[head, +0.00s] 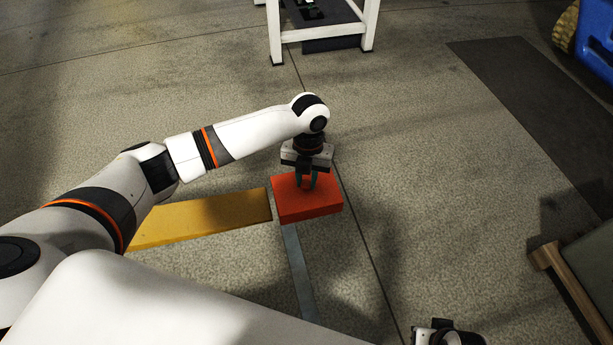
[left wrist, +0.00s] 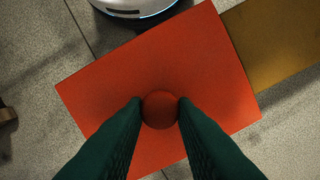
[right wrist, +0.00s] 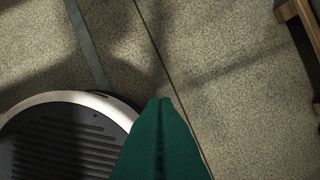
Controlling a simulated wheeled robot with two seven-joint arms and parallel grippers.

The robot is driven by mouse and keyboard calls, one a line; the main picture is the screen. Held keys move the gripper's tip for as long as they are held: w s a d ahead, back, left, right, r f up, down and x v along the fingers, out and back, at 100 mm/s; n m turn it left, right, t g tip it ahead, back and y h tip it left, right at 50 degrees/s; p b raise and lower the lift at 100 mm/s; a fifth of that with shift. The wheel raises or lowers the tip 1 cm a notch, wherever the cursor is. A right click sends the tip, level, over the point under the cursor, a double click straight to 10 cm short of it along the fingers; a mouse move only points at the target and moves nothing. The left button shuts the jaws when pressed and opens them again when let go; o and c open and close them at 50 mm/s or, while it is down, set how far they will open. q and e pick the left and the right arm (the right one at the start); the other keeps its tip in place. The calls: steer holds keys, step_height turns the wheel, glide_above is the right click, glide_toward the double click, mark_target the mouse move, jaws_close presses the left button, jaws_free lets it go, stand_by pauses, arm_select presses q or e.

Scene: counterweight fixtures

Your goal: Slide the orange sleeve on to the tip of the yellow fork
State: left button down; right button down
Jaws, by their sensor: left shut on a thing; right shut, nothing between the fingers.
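The orange sleeve (head: 308,205) is a flat, red-orange block with a round knob (left wrist: 160,109) on top. My left gripper (head: 306,184) is shut on this knob from above, and the sleeve (left wrist: 110,90) fills much of the left wrist view. The yellow fork (head: 205,219) is a long flat bar whose right end lies right beside the sleeve's left side. The fork (left wrist: 275,50) meets the sleeve's edge in the left wrist view; I cannot tell whether its tip is inside. My right gripper (right wrist: 160,102) is shut and empty, over bare floor.
A grey strip (head: 298,270) runs from near the sleeve towards the bottom of the head view. A white-framed stand (head: 320,35) is at the back. A wooden-edged object (head: 565,285) and a blue object (head: 596,40) are at the right. Floor right of the sleeve is clear.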

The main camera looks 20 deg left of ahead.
steer(key=shift+r, duration=0.1)
arm_select(q)
steer(key=shift+a, duration=0.15)
steer(key=shift+s+a+p, duration=0.1)
steer(key=shift+s+p, duration=0.05)
steer(key=shift+p, duration=0.15)
steer(key=shift+s+a, duration=0.15)
steer(key=shift+a, duration=0.1)
steer(key=shift+s+a+p, duration=0.25)
steer(key=shift+a+p, duration=0.1)
steer(key=shift+p, duration=0.25)
steer(key=shift+s+a+p, duration=0.25)
steer(key=shift+a+p, duration=0.05)
steer(key=shift+a, duration=0.05)
steer(key=shift+s+a+p, duration=0.25)
steer(key=shift+a+p, duration=0.15)
steer(key=shift+s+a, duration=0.1)
steer(key=shift+a, duration=0.05)
arm_select(e)
step_height(320, 180, down, 11)
steer(key=s, duration=0.2)
steer(key=shift+s+d+g, duration=0.2)
steer(key=shift+s+g, duration=0.05)
steer(key=shift+g, duration=0.05)
